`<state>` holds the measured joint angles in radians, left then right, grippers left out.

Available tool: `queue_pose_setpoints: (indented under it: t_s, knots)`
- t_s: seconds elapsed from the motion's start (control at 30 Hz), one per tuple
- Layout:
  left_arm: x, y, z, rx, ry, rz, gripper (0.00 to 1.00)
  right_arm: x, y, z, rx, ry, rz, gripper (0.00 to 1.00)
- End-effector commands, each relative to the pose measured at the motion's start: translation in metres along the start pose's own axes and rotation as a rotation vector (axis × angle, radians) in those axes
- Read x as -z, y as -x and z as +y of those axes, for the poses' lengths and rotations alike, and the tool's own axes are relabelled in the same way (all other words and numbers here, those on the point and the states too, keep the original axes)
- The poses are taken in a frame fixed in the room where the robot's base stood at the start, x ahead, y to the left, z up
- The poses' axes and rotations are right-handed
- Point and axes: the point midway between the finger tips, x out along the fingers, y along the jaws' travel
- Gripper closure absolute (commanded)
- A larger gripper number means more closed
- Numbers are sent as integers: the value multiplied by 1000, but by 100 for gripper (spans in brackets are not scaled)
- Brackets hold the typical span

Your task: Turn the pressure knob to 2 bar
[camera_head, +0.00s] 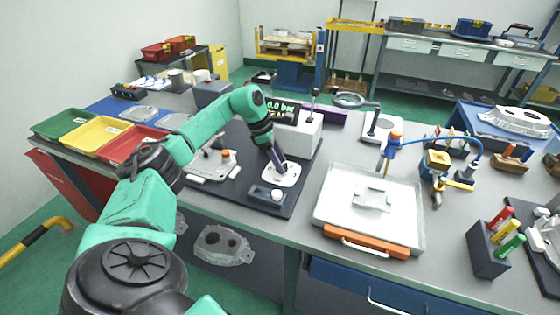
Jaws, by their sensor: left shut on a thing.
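The white test box (304,137) stands on a dark base plate (240,192) near the middle of the bench. Its display (280,106) reads 0.0 bar. No pressure knob can be made out clearly; my arm covers part of the box front. My left gripper (280,165) points down in front of the box. Its fingers are shut at a small white casting (290,178) on the base plate. The grasp itself is too small to see well. My right gripper is not in view.
A small dark block with a white button (277,195) sits at the plate's front. Another casting (212,168) lies left of it. A white lidded tray with an orange handle (368,240) stands to the right. Red, yellow and green bins (95,137) stand at the left.

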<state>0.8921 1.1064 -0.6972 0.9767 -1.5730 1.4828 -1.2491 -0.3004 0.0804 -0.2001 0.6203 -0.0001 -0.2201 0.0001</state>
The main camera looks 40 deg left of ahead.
Motion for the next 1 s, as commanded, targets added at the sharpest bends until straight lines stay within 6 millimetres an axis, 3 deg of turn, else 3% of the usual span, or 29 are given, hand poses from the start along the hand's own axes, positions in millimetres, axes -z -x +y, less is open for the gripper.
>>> queue_pose_setpoints:
  t_s: [0.07, 0.1, 0.17, 0.57, 0.67, 1.0]
  knots:
    - [0, 2, 1, -5, 1, -1, 100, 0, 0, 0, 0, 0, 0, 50]
    - [0, 2, 1, -5, 1, -2, 43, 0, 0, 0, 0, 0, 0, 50]
    - [0, 2, 1, -5, 1, -1, 24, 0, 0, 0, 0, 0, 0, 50]
    - [0, 7, 1, -3, 1, -1, 24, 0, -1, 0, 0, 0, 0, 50]
    - [0, 24, 1, -6, 1, -1, 24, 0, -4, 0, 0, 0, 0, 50]
    - [-1, 121, 1, -7, 1, -5, 24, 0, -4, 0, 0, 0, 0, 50]
